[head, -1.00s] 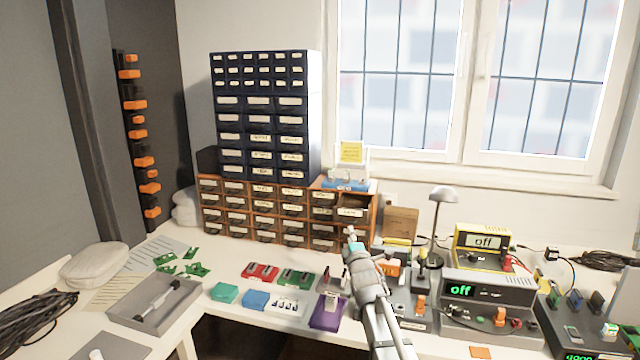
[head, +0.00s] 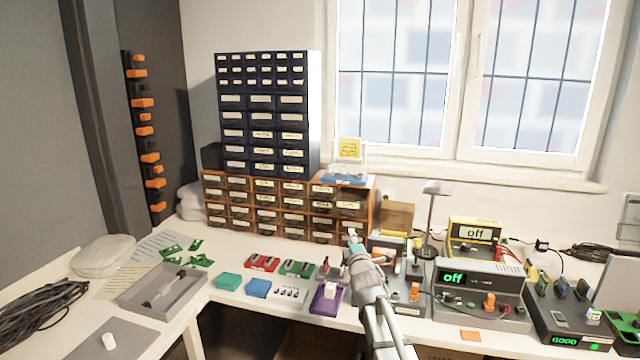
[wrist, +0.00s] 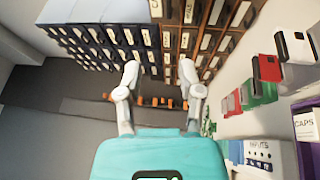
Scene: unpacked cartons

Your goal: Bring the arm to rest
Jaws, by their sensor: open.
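My gripper (head: 352,238) is raised over the workbench, in front of the brown drawer cabinet, with my grey arm reaching up from the lower right. In the wrist view my gripper (wrist: 158,82) shows two pale fingers spread apart, with a teal body below them. Nothing is between the fingers. The fingers look clear of the drawers and bins.
The brown drawer cabinet (head: 266,201) carries a dark blue one (head: 264,120). Red (head: 263,262), green (head: 297,268) and purple (head: 325,304) bins stand on the bench, left of my arm. A lamp (head: 436,188) and instruments (head: 481,291) are at the right.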

